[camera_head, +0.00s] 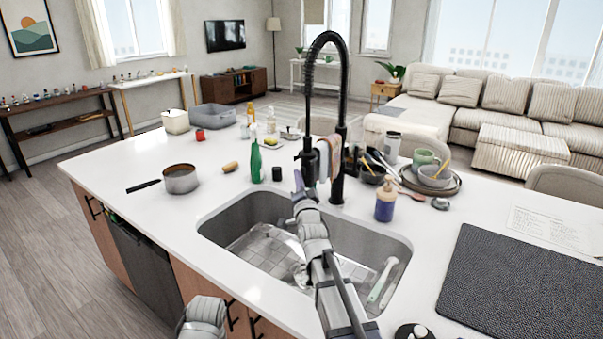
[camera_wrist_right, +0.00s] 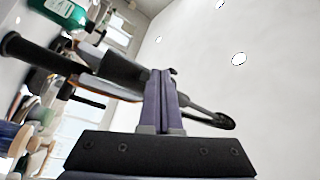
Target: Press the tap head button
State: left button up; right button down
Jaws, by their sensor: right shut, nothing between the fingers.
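The black tap (camera_head: 341,100) stands behind the sink, with a tall spring neck arching over to its hanging tap head (camera_head: 309,163). My right gripper (camera_head: 299,181) is shut and empty, with its purple fingertips close to the lower part of the tap head. In the right wrist view the shut fingers (camera_wrist_right: 163,102) overlap the dark tap head (camera_wrist_right: 118,70), which passes close behind them. I cannot tell whether the tips touch it. The button is too small to make out. My left gripper is out of view.
The sink (camera_head: 240,222) lies below my right arm and holds a rack and brushes. A green bottle (camera_head: 256,162) stands left of the tap, a soap bottle (camera_head: 385,200) right of it. A pot (camera_head: 181,180) and a dark mat (camera_head: 520,285) lie farther out.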

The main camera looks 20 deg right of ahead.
jog(key=shift+w+d, duration=0.1)
jog(key=shift+d, duration=0.05)
jog(key=shift+w+d, duration=0.2)
jog(key=shift+d, duration=0.05)
jog(key=shift+w+d, duration=0.15)
jog(key=shift+d, duration=0.05)
dwell(0.8)
jog(key=shift+a, duration=0.1)
jog(key=shift+s+a, duration=0.45)
jog(key=shift+a, duration=0.05)
jog(key=shift+s+a, duration=0.95)
jog(key=shift+a, duration=0.25)
jog(key=shift+s+a, duration=0.9)
jog(key=shift+a, duration=0.25)
